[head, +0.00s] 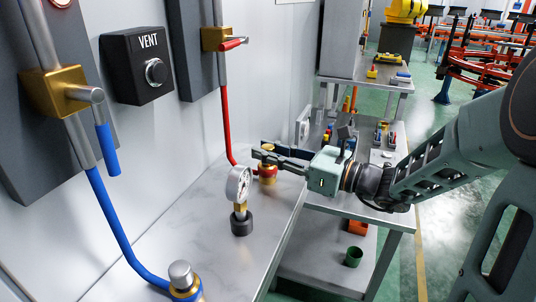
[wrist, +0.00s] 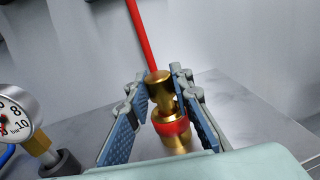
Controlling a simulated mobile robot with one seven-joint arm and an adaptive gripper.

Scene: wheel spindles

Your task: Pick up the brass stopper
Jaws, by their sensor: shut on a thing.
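The brass stopper (wrist: 158,90) shows in the wrist view as a gold piece with a round, flat-topped head and a narrower neck. My gripper (wrist: 161,84) is shut on it, with one blue-padded finger on each side of its head. Below it is a brass fitting with a red band (wrist: 172,128). The stopper stands upright at the fitting; I cannot tell whether it is seated or lifted slightly. In the head view my gripper (head: 264,154) reaches in from the right over the red-banded fitting (head: 267,173), and its fingers mostly hide the stopper.
A pressure gauge (head: 238,186) stands left of the fitting on the grey bench (head: 195,235). A red pipe (head: 227,130) comes down close behind. A silver-topped, blue-banded fitting (head: 182,276) is at the front left. A side table (head: 378,212) with small items stands to the right.

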